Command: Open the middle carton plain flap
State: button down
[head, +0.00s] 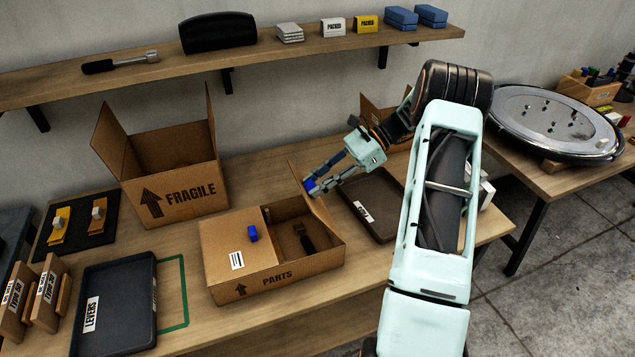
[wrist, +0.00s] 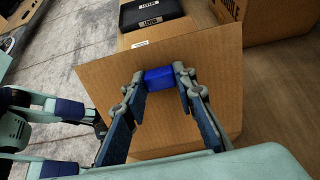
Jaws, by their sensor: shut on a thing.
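The middle carton (head: 290,278) stands on the bench with an up arrow and a printed word on its front. Its left flap (head: 225,240) lies flat, with a white label and a blue tab (head: 252,233). Its plain flap (head: 322,212) stands raised at the right side, leaving the right half open; a dark object (head: 305,238) lies inside. My gripper (head: 311,186) is shut on the plain flap's blue tab. In the wrist view, both fingers close around this blue tab (wrist: 159,79) against the plain flap (wrist: 100,85).
A taller open FRAGILE carton (head: 185,190) stands behind left. A dark tray (head: 375,205) lies to the right, close to the raised flap, and another open carton is partly hidden behind my arm. A LEVERS tray (head: 115,310) sits at front left. A shelf (head: 250,58) runs above.

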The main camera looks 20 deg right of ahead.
jog(key=shift+a, duration=0.1)
dwell(0.3)
jog(key=c, duration=1.6)
grip_release()
jog(key=v, duration=1.2)
